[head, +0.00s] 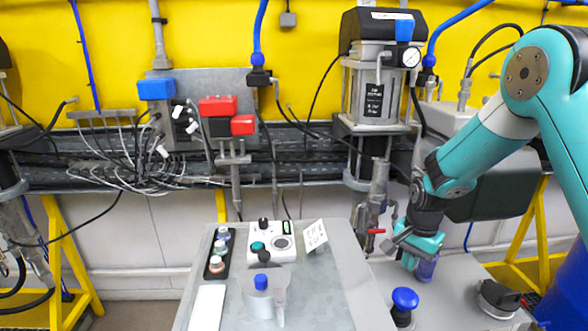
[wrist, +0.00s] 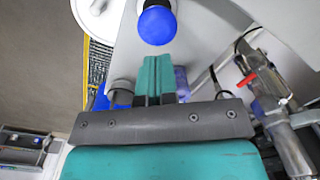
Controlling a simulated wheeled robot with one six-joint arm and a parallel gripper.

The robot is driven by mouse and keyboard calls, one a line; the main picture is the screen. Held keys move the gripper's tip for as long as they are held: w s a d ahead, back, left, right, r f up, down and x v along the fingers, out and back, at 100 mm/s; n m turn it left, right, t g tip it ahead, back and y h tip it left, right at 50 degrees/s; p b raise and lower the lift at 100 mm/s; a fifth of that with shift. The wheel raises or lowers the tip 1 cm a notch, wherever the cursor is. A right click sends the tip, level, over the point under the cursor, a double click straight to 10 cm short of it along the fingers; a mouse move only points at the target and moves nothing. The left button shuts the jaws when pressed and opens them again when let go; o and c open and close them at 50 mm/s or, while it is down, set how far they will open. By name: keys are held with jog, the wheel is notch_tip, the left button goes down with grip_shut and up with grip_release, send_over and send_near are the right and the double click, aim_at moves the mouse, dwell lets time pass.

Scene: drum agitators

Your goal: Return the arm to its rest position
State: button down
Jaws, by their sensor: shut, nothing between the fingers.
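My teal arm (head: 485,130) reaches in from the right in the head view, bent at the elbow, with its forearm sloping down to the left. My gripper (head: 410,262) points downward above the grey bench on the right. In the wrist view the teal fingers (wrist: 156,62) lie together, shut with nothing between them. A blue bottle-like item (head: 426,268) shows right beside the fingers; whether they touch it is unclear. A blue round knob (head: 405,298) stands on the bench in front of the gripper, and it also shows beyond the fingertips in the wrist view (wrist: 157,26).
A red-handled valve (head: 376,232) and pipework stand close left of the gripper. A pump with a gauge (head: 411,57) hangs behind. A dark clamp (head: 499,297) sits at right.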

jog(key=s+a+r+n+y+b, duration=0.2)
jog(key=s+a+r+n+b, duration=0.2)
jog(key=s+a+r+n, duration=0.7)
jog(key=s+a+r+n+y+b, duration=0.1)
jog(key=s+a+n, duration=0.1)
jog(key=s, duration=0.6)
jog(key=s+a+r+n+b, duration=0.1)
jog(key=s+a+n, duration=0.2)
jog(key=s, duration=0.6)
jog(key=shift+a+n+y, duration=0.35)
jog(key=shift+n+y, duration=0.05)
jog(key=shift+n, duration=0.6)
